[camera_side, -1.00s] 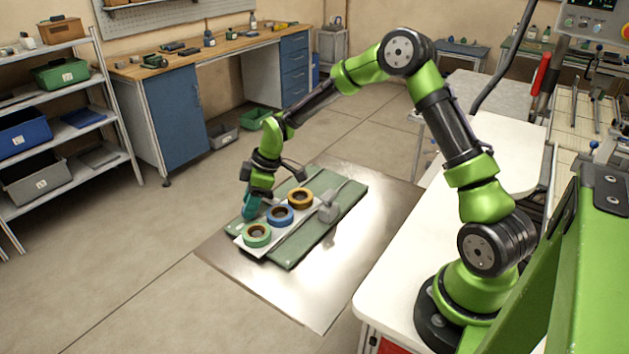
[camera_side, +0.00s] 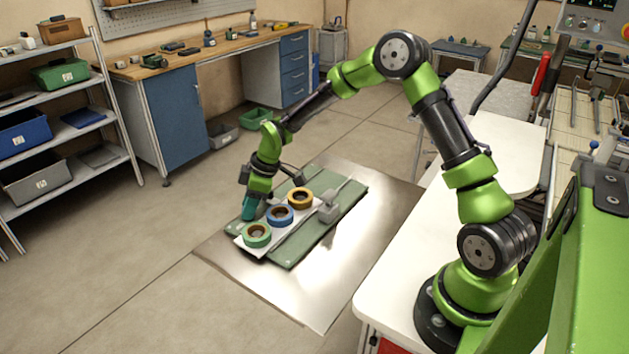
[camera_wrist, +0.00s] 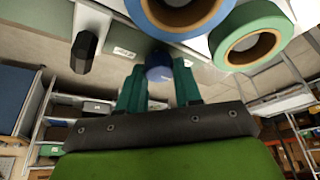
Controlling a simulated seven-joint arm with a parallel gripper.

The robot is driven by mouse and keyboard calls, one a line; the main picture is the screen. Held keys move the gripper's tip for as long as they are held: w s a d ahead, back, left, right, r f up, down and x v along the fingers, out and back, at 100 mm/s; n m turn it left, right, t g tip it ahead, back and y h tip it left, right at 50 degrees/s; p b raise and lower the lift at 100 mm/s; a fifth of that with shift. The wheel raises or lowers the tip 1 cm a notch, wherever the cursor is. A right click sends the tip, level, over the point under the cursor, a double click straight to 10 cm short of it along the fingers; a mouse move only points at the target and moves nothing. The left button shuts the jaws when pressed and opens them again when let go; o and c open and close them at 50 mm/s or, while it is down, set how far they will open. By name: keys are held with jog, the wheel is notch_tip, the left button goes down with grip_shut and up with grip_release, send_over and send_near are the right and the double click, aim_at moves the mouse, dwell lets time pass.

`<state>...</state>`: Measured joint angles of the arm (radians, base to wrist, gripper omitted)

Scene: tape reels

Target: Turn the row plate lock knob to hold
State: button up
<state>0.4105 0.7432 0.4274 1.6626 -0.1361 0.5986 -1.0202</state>
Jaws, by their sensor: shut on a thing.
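In the wrist view, a blue rounded knob (camera_wrist: 158,67), which I take for the row plate lock knob, sits between the two teal fingers of my gripper (camera_wrist: 160,86). The fingers are shut on it, and its hold marking cannot be read. In the side view, my gripper (camera_side: 250,208) points down at the left edge of the white row plate (camera_side: 244,242), and the knob is hidden there.
The row plate lies on a green board (camera_side: 310,238) on a shiny metal sheet (camera_side: 325,290). A grey block (camera_side: 328,211) stands right of the reels. In the wrist view, a black upright piece (camera_wrist: 84,50) is left of the fingers. The blue reel (camera_wrist: 150,10) and green reel (camera_wrist: 252,35) are close by.

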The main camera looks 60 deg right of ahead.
jog(key=m, duration=0.2)
jog(key=m+h, duration=0.1)
jog(key=m, duration=0.1)
jog(key=shift+s+a+r+t+h, duration=0.1)
jog(key=shift+a+t+h, duration=0.05)
jog(key=shift+t+h, duration=0.2)
jog(key=m, duration=0.2)
jog(key=m+h, duration=0.1)
jog(key=m, duration=0.2)
jog(key=shift+a+t+h, duration=0.15)
jog(key=shift+t+h, duration=0.1)
jog(key=m+h, duration=0.1)
jog(key=m, duration=0.3)
jog(key=shift+a+h, duration=0.1)
jog(key=shift+h, duration=0.3)
jog(key=shift+m+g+h, duration=0.6)
jog(key=shift+m+g, duration=0.1)
jog(key=shift+m, duration=1.5)
jog(key=o, duration=0.8)
jog(key=shift+c, duration=0.2)
